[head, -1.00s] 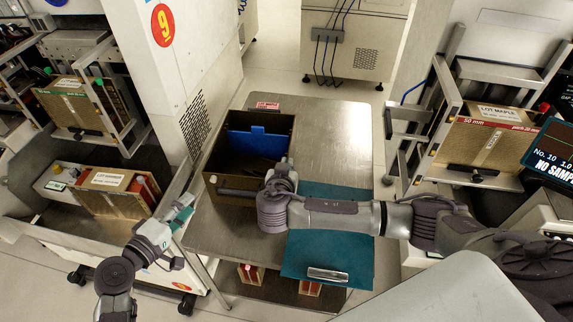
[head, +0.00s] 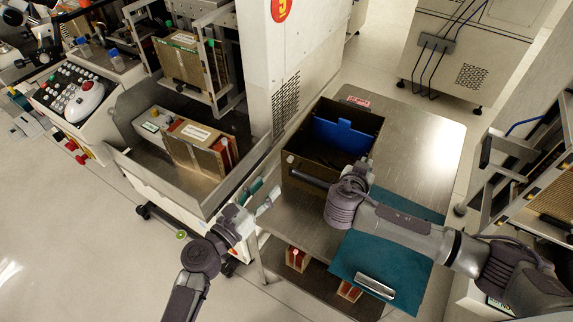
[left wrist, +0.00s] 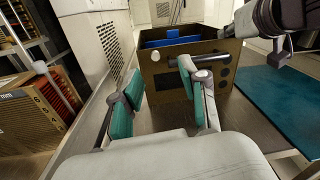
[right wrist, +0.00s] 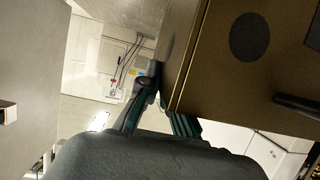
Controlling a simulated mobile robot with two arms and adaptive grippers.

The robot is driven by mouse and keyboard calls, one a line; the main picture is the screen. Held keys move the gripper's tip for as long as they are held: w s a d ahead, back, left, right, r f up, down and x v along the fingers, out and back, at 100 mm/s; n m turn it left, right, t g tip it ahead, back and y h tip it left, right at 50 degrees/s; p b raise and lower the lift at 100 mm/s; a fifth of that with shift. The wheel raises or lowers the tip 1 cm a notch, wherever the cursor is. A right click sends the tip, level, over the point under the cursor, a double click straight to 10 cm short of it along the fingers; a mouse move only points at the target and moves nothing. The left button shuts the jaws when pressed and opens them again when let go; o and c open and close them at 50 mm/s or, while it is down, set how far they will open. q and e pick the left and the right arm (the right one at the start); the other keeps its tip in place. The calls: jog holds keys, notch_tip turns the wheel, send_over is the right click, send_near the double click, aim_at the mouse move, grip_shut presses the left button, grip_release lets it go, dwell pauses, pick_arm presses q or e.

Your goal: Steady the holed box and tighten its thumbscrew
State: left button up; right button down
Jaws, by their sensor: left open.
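The holed box (head: 309,182) is brown and open-topped, with a blue panel (head: 340,136) inside, on the metal table. Its front shows dark round holes and a dark bar (left wrist: 196,57) in the left wrist view. I cannot make out which part is the thumbscrew. My left gripper (head: 268,200) is open and empty, left of the box's front. Its teal pads (left wrist: 158,88) show apart, the right one overlapping the box front. My right gripper (head: 357,168) is at the box's front right corner. In the right wrist view its fingers (right wrist: 165,105) straddle the wall, one partly hidden.
The metal table (head: 425,135) has free room behind and right of the box. A teal mat (head: 350,258) with a silver handle-like piece (head: 375,286) lies in front. A machine with a tray (head: 165,184) stands close on the left. Boxes sit on the lower shelf.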

aim_at(289, 161)
pick_arm(q)
jog(key=w+d+n, duration=0.2)
jog(key=w+n, duration=0.1)
jog(key=w+d+f+n+y, duration=0.1)
jog(key=w+d+n, duration=0.1)
jog(key=w+n, duration=0.1)
jog(key=w+d+n+t, duration=0.1)
jog(key=w+n, duration=0.2)
jog(key=n, duration=0.1)
jog(key=shift+d+f+n+y, duration=0.3)
jog(key=shift+d+f+y, duration=0.1)
grip_shut()
